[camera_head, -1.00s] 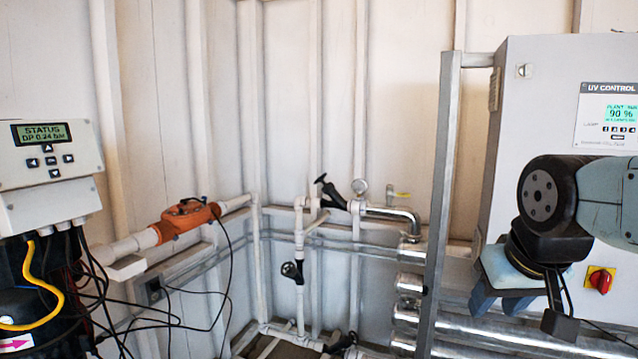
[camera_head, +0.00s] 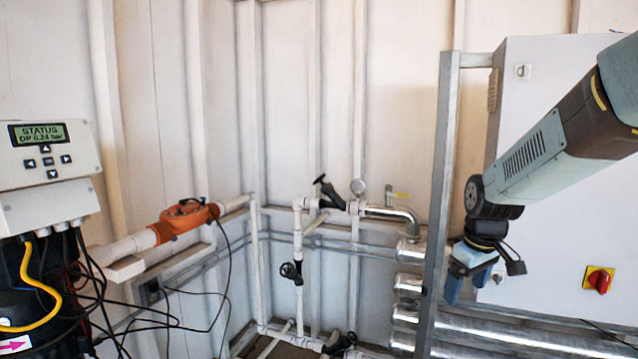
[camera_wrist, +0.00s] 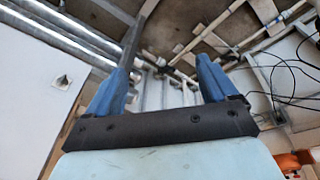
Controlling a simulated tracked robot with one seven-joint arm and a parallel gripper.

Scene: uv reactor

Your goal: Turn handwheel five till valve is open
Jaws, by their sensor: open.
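Several black handwheels sit on the white pipework in the head view: an upper one (camera_head: 327,192), a middle one (camera_head: 291,272) and a low one (camera_head: 342,344). I see no number on any of them, so I cannot tell which is handwheel five. My gripper (camera_head: 468,284) hangs fingers down beside the grey upright post, right of and apart from all these handwheels. In the wrist view my gripper (camera_wrist: 162,75) has its two blue fingers wide apart with nothing held between them.
A grey post (camera_head: 440,190) stands between my gripper and the handwheels. Metal pipes (camera_head: 520,334) run low at the right, below a control cabinet (camera_head: 545,110) with a red switch (camera_head: 598,280). An orange pipe fitting (camera_head: 183,220) and loose black cables are at left.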

